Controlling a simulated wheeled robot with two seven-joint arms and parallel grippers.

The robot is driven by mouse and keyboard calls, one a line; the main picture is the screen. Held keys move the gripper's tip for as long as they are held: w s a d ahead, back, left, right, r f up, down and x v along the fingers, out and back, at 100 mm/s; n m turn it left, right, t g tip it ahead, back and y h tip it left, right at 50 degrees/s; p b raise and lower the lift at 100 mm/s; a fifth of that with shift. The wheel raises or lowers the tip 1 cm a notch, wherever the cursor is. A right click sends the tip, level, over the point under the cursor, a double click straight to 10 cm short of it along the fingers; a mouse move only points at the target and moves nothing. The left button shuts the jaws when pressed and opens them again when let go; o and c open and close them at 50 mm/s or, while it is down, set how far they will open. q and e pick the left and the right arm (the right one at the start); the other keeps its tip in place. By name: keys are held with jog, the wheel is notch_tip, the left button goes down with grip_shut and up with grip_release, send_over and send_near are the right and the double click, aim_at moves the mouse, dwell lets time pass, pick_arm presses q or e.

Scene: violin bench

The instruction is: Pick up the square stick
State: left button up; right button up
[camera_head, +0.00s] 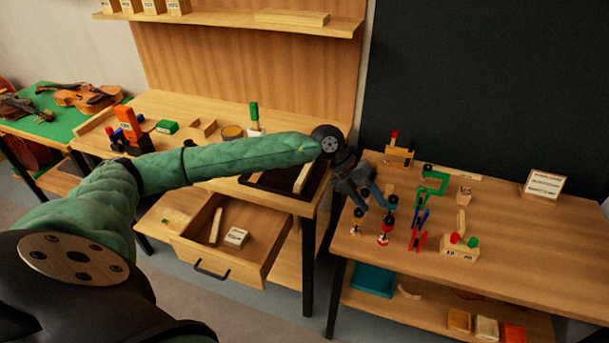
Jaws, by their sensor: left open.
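My left arm reaches across the view from the left. Its gripper (374,205) is open and empty, pointing down over the left edge of the right-hand table. Several thin pale wooden sticks could be the square stick, and I cannot tell which. One stick (216,226) lies in the open drawer. Another pale stick (302,179) lies in the dark tray (262,185) on the bench, left of the gripper. A short pale piece (461,220) stands on the right-hand table behind the block with red and green knobs. My right gripper is not in view.
The right-hand table (540,235) holds several small clamps, red, blue and green (433,180), close beside the gripper. A white sign (543,184) stands at its back right. The open drawer (235,238) juts out below the bench. The right-hand table's right side is mostly clear.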

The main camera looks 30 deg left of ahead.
pick_arm(q)
jog(key=w+a+y, duration=0.2)
jog(key=a+y, duration=0.2)
jog(key=a, duration=0.6)
notch_tip(320, 180, up, 2)
jog(key=n+y, duration=0.2)
jog(key=y, duration=0.3)
send_over(301, 178)
jog(key=d, duration=0.1)
jog(key=shift+s+r+g, duration=0.2)
jog(key=shift+s+g, duration=0.1)
jog(key=shift+s, duration=0.05)
jog(key=shift+a, duration=0.2)
jog(key=shift+f, duration=0.25)
notch_tip(301, 178, down, 2)
jog(key=shift+p, duration=0.55)
jog(key=f+p, duration=0.2)
jog(key=f, duration=0.1)
jog(key=f+p, duration=0.1)
jog(key=shift+w+a+f, duration=0.15)
jog(key=shift+w+a, duration=0.15)
jog(key=shift+f, duration=0.45)
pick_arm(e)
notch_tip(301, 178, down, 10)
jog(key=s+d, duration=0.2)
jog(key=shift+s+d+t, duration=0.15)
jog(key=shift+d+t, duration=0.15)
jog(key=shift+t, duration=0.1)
